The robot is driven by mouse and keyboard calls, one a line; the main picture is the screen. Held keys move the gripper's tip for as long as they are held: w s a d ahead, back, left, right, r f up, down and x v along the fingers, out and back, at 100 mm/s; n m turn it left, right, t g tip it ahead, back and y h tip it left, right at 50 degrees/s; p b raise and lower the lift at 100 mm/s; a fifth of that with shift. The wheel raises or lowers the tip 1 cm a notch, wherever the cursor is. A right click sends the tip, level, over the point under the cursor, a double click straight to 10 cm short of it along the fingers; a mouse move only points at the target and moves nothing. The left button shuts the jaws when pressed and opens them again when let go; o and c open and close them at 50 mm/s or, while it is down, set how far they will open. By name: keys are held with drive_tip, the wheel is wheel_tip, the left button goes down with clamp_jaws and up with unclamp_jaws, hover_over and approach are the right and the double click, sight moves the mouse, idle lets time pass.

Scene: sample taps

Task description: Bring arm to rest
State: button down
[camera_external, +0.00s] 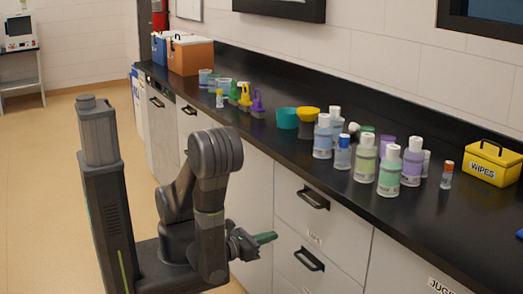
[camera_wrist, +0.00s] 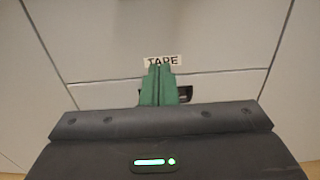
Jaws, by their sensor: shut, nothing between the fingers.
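My gripper (camera_external: 266,238) is at the end of my dark grey arm, low in front of the cabinet drawers and below the counter top. Its green fingers are together with nothing between them. In the wrist view my gripper (camera_wrist: 160,70) points at a pale drawer front with a "TAPE" label (camera_wrist: 163,61). A dark drawer handle (camera_wrist: 184,93) is partly hidden behind the fingers. The arm is folded close to my column.
Drawer handles (camera_external: 313,198) stick out near my gripper. Open floor (camera_external: 60,150) lies to the left.

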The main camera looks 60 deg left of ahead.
sight(315, 222)
drive_tip(key=shift+w, duration=0.1)
drive_tip(key=shift+w+p, duration=0.55)
drive_tip(key=shift+w, duration=6.25)
drive_tip(key=c, duration=2.2)
unclamp_jaws()
